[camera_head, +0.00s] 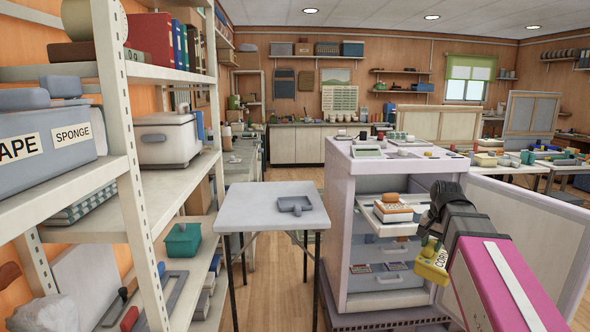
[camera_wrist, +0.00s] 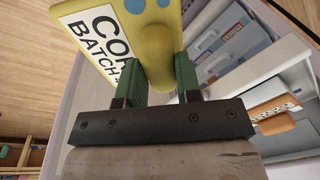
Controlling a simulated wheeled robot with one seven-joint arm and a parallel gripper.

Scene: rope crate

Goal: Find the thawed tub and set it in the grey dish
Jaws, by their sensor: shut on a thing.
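My gripper (camera_wrist: 158,82) is shut on the yellow knob of a yellow tub (camera_head: 432,266). In the wrist view, the tub (camera_wrist: 75,12) has a white label partly reading "CO" and "BATCH", and blue spots on its face. The tub hangs in front of the open cabinet's right side, clear of the drawers. The grey dish (camera_head: 295,206) sits on a small pale table left of the cabinet and looks empty. Another tub (camera_head: 392,214), white with an orange knob, sits on a pulled-out cabinet shelf. I cannot read its label.
The white cabinet (camera_head: 343,240) stands between the small table (camera_head: 262,218) and my arm, its door (camera_head: 535,225) open to the right. Lower drawers hold flat packs. Shelving (camera_head: 135,170) with boxes fills the left. The table is bare around the dish.

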